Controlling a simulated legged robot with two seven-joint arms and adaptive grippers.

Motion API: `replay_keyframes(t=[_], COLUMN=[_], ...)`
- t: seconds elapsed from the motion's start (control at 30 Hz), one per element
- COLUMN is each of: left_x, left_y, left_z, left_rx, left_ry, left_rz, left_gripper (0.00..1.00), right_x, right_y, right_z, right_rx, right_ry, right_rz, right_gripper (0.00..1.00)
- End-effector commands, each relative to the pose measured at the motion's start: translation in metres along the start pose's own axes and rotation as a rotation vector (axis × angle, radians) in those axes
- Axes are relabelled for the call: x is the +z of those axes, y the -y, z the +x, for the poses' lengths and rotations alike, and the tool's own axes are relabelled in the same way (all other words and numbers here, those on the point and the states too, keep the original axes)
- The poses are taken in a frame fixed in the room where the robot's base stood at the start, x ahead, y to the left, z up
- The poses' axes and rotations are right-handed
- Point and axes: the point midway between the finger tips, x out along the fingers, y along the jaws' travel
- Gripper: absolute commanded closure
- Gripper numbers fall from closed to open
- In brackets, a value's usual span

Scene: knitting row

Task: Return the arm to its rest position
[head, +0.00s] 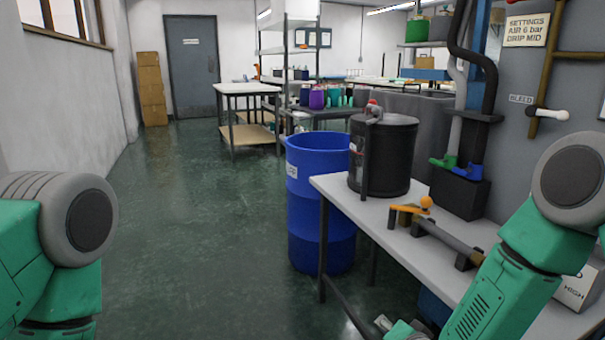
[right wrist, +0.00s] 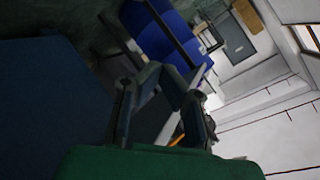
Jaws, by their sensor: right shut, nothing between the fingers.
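My right arm (head: 510,270) comes in from the right over the white bench (head: 334,190). Only a small part of my right gripper (head: 398,327) shows at the bottom edge of the head view, low by the bench's front edge. In the right wrist view its dark fingers (right wrist: 168,82) are together with nothing held; this view is dark and tilted. My left arm (head: 60,250) shows at the left edge of the head view. Its gripper is out of the picture.
On the bench are a black pot (head: 395,155), an orange-handled tool (head: 415,211) and a dark block with hoses (head: 458,192). The green floor (head: 200,230) at left is clear.

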Motion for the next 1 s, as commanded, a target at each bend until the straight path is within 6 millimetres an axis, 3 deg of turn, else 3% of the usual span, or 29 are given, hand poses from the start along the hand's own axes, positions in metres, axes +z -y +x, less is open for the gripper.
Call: replay_keyframes(t=[0.03,0.1,0.3,0.43,0.6,0.67,1.0], left_x=[0.000,0.000,0.000,0.000,0.000,0.000,-0.005], left_y=[0.000,0.000,0.000,0.000,0.000,0.000,0.001], left_z=[0.000,0.000,0.000,0.000,0.000,0.000,-0.084], left_rx=[0.000,0.000,0.000,0.000,0.000,0.000,0.000], left_ry=[0.000,0.000,0.000,0.000,0.000,0.000,0.000], left_rz=[0.000,0.000,0.000,0.000,0.000,0.000,0.000], left_gripper=[0.60,0.60,0.60,0.60,0.60,0.60,0.60], right_x=[0.024,0.053,0.111,0.129,0.140,0.142,0.097], right_y=[-0.028,-0.065,-0.154,-0.192,-0.224,-0.233,-0.170], right_z=[-0.017,-0.044,-0.140,-0.199,-0.269,-0.294,-0.328], right_rx=[0.070,0.162,0.381,0.478,0.568,0.596,0.592], right_ry=[0.074,0.180,0.485,0.657,0.854,0.921,0.916], right_rz=[-0.071,-0.174,-0.437,-0.559,-0.674,-0.708,-0.708], right_gripper=[1.00,1.00,1.00,1.00,1.00,1.00,1.00])
